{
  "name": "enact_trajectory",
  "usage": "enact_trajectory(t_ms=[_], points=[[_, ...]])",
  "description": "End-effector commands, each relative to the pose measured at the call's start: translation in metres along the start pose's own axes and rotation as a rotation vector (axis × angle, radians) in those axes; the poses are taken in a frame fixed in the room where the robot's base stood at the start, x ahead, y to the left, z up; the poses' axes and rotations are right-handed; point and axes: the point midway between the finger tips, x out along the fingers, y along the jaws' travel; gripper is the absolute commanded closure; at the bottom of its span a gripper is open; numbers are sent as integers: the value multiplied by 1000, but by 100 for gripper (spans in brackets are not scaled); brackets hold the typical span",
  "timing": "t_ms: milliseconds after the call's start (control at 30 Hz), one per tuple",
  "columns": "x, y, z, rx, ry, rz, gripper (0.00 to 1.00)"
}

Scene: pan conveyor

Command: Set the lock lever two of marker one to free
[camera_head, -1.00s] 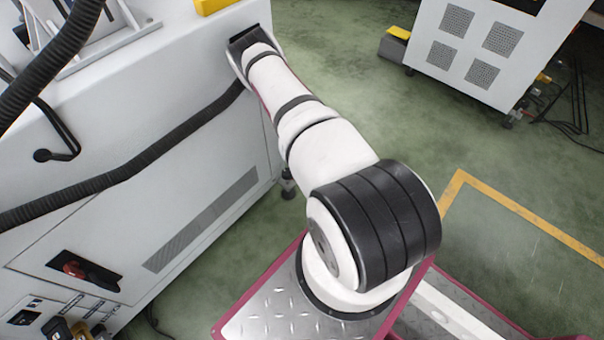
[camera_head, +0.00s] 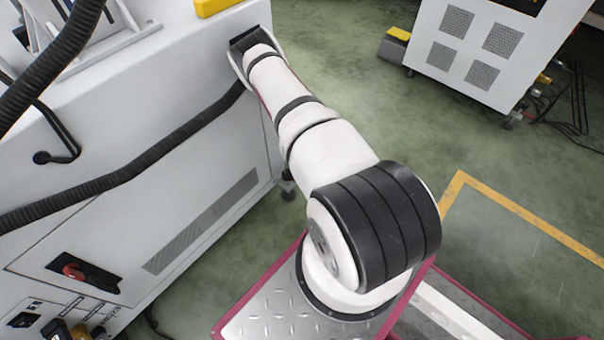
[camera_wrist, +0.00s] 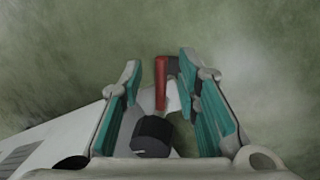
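In the wrist view a red lever (camera_wrist: 161,83) stands upright in the picture between the fingers of my gripper (camera_wrist: 159,72). A dark grey piece sits just to its right, and a pale mount is below it. The teal-padded fingers are open, one on each side of the lever, with a gap visible on both sides. A black round knob (camera_wrist: 152,135) lies lower between the fingers. No marker or label is readable, so I cannot tell the lever's number. In the head view the gripper and lever are hidden beyond my arm and the machine's corner.
The white machine (camera_head: 215,140) fills the left, with a black corrugated hose (camera_head: 130,172) along it and a red handle (camera_head: 72,272) in a recess low down. A yellow block (camera_head: 215,7) is on top. A white cabinet (camera_head: 490,50) stands at back right. Green floor between is clear.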

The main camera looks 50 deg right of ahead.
Motion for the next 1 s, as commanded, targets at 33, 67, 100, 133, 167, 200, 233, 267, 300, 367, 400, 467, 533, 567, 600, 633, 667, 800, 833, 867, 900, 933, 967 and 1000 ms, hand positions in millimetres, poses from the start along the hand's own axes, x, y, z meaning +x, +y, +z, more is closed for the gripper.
enact_trajectory(t_ms=[33, 67, 100, 133, 167, 200, 233, 267, 300, 367, 400, 467, 533, 567, 600, 633, 667, 800, 833, 867, 900, 933, 967, 1000], points=[[0, 0, 0, 0, 0, 0, 70], [-1, 0, 0, 1, -1, 0, 70], [-2, 0, 0, 1, -1, 0, 70], [-3, 0, 0, 0, -1, 0, 70], [-5, 0, 0, 0, -1, 0, 70], [-9, 0, 0, 0, -1, -1, 70], [-13, 0, 0, 0, -1, 0, 70], [-18, 1, 0, 0, -1, 0, 70], [-24, 1, 0, 1, 0, 1, 70], [-36, 1, 0, 2, 0, 1, 70], [-45, 1, 0, 2, -1, 1, 70], [-58, 1, 0, 1, -1, 2, 70], [-72, 2, 0, 1, -1, 2, 70], [-78, 1, 0, 2, -1, 1, 70], [-85, 1, 0, 2, 0, 2, 70], [-90, 1, 0, 2, 0, 2, 70], [-95, 1, 0, 1, 0, 2, 70], [-111, 1, 0, 0, 0, 1, 70], [-113, 1, 0, 0, 0, 1, 70], [-115, 1, 0, 0, 0, 1, 70], [-117, 0, 0, 0, 0, 1, 70], [-118, 0, 0, 0, 0, 0, 70], [-119, 0, 0, 0, 0, 0, 70], [-120, 0, 0, 0, 0, 0, 70]])
